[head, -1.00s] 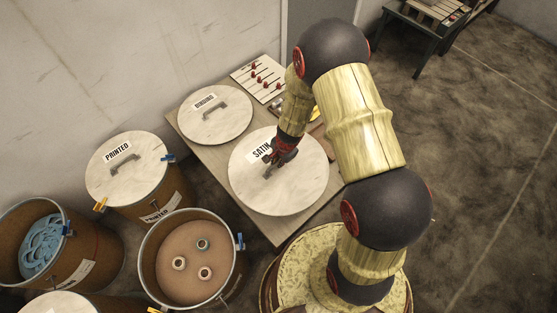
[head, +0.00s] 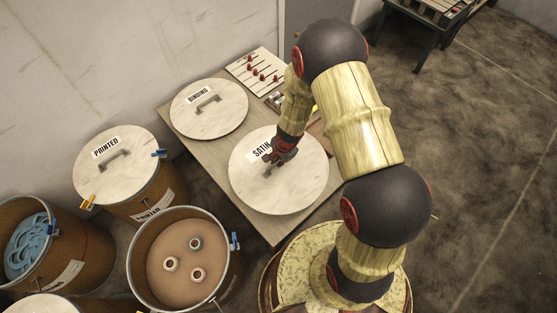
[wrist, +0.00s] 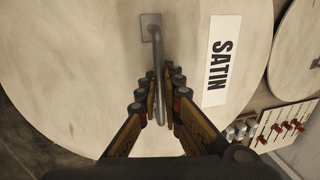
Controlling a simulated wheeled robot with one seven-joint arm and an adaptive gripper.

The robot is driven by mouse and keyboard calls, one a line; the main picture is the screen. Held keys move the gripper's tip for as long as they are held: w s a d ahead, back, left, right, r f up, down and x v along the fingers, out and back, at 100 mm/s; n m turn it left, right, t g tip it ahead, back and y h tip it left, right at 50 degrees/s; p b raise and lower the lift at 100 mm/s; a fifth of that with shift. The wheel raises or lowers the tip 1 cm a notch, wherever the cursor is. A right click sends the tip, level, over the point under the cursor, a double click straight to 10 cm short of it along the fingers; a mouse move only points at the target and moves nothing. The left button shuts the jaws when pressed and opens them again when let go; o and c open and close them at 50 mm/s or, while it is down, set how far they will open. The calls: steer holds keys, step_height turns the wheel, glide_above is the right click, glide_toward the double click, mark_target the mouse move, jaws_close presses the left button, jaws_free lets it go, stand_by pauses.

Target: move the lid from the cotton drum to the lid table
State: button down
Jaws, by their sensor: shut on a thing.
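My gripper (head: 277,158) is shut on the handle of a round pale lid labelled SATIN (head: 290,195). In the wrist view the fingers (wrist: 160,105) close on both sides of the bar handle (wrist: 157,60) of this lid (wrist: 80,70). The held lid is over the front part of the lid table (head: 190,145); I cannot tell how far above the top it is. A BINDING lid (head: 225,122) lies at the table's far left. No label reading cotton can be read. A lidded drum (head: 45,305) at the bottom left is cut off, its label out of view.
A drum with a PRINTED lid (head: 95,185), an open drum with three spools (head: 170,235) and an open drum with blue ribbon (head: 75,270) stand left of the table. A board with red knobs (head: 240,68) lies at the table's back. Open floor is to the right.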

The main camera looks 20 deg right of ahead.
steer(key=shift+f+b, duration=4.1)
steer(key=shift+f, duration=0.65)
steer(key=c, duration=1.9)
jaws_free()
steer(key=r, duration=0.4)
steer(key=s+r, duration=0.1)
steer(key=r, duration=0.2)
steer(key=s+d+r, duration=0.1)
steer(key=r, duration=0.3)
steer(key=shift+s+r, duration=0.1)
steer(key=shift+r, duration=0.25)
